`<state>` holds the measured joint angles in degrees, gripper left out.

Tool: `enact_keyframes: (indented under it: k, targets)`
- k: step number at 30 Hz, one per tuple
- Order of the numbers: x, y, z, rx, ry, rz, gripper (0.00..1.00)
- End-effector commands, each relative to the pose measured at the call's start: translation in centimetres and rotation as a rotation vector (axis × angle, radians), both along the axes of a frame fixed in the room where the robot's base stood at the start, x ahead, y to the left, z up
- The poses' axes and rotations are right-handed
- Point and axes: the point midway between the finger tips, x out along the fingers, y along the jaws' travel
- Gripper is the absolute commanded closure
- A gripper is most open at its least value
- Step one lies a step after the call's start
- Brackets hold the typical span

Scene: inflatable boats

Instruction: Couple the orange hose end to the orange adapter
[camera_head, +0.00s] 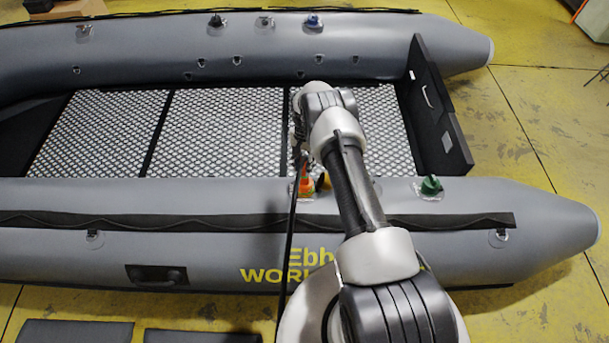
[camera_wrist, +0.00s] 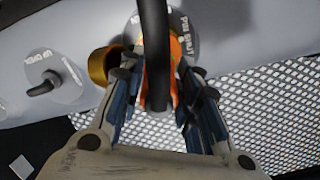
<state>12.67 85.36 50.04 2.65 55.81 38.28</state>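My gripper (camera_wrist: 160,98) has its blue fingers closed around the orange hose end (camera_wrist: 176,50), which is partly hidden behind its black hose (camera_wrist: 154,45). The fingers are over a round valve plate marked "PUSH SHUT" (camera_wrist: 187,38) on the grey tube. In the head view an orange piece (camera_head: 306,187) shows at the near tube, below my wrist; I cannot tell whether it is the adapter, the hose end or both. A dark orange open ring (camera_wrist: 104,66) is just left of the fingers in the wrist view. Whether hose end and adapter touch is hidden.
The grey inflatable boat (camera_head: 130,205) has a metal mesh floor (camera_head: 220,130) and a black transom (camera_head: 440,110). A green valve (camera_head: 430,186) sits right of my arm on the near tube. The hose (camera_head: 288,245) hangs down the boat's near side. Dark mats lie in front.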

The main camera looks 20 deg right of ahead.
Motion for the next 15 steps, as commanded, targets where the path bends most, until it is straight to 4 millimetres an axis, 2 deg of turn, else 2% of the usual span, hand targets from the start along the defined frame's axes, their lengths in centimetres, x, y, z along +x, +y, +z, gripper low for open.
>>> enact_keyframes:
  k: [7, 15]
  targets:
    - [-0.01, 0.0, 0.0, 0.0, 0.0, 0.0, 0.5]
    - [-0.01, 0.0, 0.0, 0.0, 0.0, 0.0, 0.5]
